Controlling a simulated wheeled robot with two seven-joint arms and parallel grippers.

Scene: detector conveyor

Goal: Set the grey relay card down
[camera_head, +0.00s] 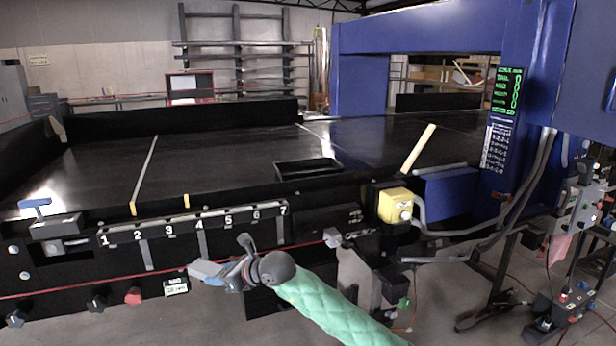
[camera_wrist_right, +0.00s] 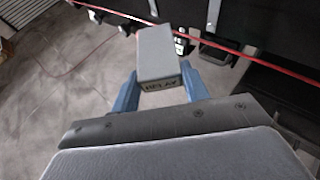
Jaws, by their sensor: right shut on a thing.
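The grey relay card (camera_wrist_right: 156,52) is a small grey block with "RELAY" printed on its near end. My right gripper (camera_head: 222,274) is shut on it, and in the wrist view a blue finger stands on each side of the card. In the head view the gripper is in front of the conveyor's black side, below the numbered strip (camera_head: 195,226). My left gripper is not in view.
A black tray (camera_head: 307,168) sits on the black conveyor (camera_head: 225,160). A yellow box (camera_head: 395,205) is at the right of the front side. A grey block with a blue handle (camera_head: 36,207) is at the left. A red line (camera_head: 95,285) runs along the front.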

